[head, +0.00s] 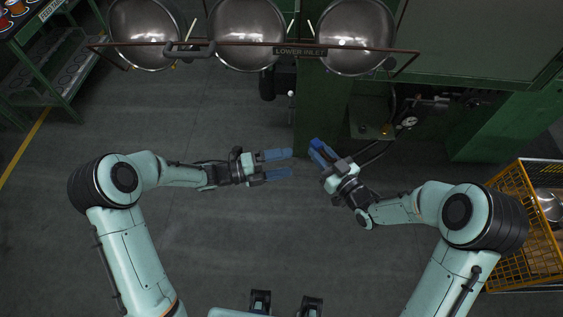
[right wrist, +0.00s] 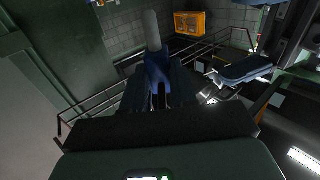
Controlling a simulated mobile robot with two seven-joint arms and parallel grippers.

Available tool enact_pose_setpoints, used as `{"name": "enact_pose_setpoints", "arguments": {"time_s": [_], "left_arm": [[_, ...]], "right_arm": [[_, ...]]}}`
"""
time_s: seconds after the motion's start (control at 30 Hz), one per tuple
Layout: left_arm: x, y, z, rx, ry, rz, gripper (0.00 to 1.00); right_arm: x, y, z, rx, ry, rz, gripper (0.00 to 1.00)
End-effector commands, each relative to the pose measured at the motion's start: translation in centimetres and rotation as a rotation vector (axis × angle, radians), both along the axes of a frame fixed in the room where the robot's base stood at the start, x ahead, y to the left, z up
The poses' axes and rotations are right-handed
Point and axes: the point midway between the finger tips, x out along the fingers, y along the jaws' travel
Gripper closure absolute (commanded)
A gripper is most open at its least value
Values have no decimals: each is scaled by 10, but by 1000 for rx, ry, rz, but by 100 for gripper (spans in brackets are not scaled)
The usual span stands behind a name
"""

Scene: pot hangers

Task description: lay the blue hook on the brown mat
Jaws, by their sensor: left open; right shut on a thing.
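My right gripper (head: 322,149) is shut on the blue hook (head: 317,143), a small bright blue piece at its fingertips. In the right wrist view the blue hook (right wrist: 158,68) sits between the dark fingers, with a pale grey rod (right wrist: 152,30) rising above it; I cannot tell whether the rod belongs to the hook. My left gripper (head: 286,163) is open and empty, its blue fingers pointing right, a little left of the right gripper. I cannot make out the brown mat in either view.
Steel pans (head: 247,35) hang in a row on a rail (head: 190,47) at the top. A green shelf (head: 60,75) stands at the upper left. A yellow wire crate (head: 512,268) stands at the right. Green machinery (head: 317,105) is behind the grippers. Grey floor lies open at left.

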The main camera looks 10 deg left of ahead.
Motion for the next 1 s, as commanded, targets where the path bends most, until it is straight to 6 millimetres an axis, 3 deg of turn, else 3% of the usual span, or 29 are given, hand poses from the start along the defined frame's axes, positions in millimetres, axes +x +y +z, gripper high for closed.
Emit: {"name": "enact_pose_setpoints", "arguments": {"time_s": [0.27, 0.7, 1.0], "left_arm": [[0, -16, 9, 21, -94, -56, 17], [23, -93, 8, 19, -88, -53, 17], [30, -115, 8, 21, -86, -51, 17]], "right_arm": [[0, 0, 0, 1, -1, 0, 100], [0, 0, 0, 1, -1, 0, 100], [0, 0, 0, 1, -1, 0, 100]]}}
